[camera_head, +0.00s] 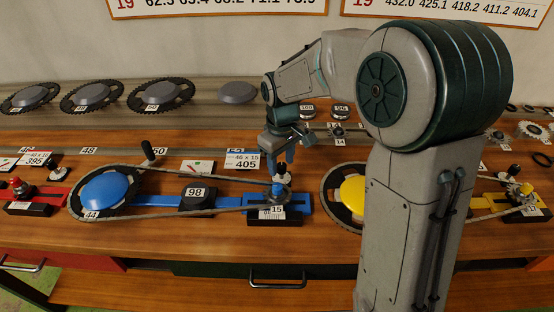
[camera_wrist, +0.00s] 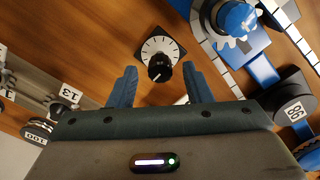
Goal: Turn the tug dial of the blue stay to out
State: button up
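The blue stay (camera_head: 235,201) lies on the bench with a blue-centred chainring (camera_head: 107,190) at its left end and a chain around it. In the wrist view its small sprocket with a blue cap (camera_wrist: 236,18) is at top right. A dial with a pale round face (camera_wrist: 161,45) and a black knob (camera_wrist: 160,68) sits on the wood beside it; its marks are too small to read. My gripper (camera_wrist: 160,72) is open, its fingers on either side of the knob with gaps showing. In the head view my gripper (camera_head: 280,166) is over the stay's right end and largely hides the dial.
A dark box marked 98 (camera_head: 196,196) sits on the blue stay. A card reading 405 (camera_head: 243,161) stands behind. A yellow chainring (camera_head: 353,194) is to the right, partly behind my arm. Red parts (camera_head: 20,188) are at far left. Several spare chainrings (camera_head: 92,95) lie at the back.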

aim_at(282, 165)
notch_tip(282, 165, up, 14)
dwell(0.6)
jog(key=shift+s+f, duration=0.1)
jog(key=s+d+f+m+t, duration=0.1)
jog(key=s+d+f+m, duration=0.2)
jog(key=s+d, duration=0.3)
jog(key=s+d+f+m+t, duration=0.2)
jog(key=s+d+f+m, duration=0.2)
jog(key=s, duration=0.9)
jog(key=d+m, duration=0.1)
jog(key=d, duration=0.1)
jog(key=shift+d+f+m, duration=0.25)
jog(key=shift+d+m, duration=0.15)
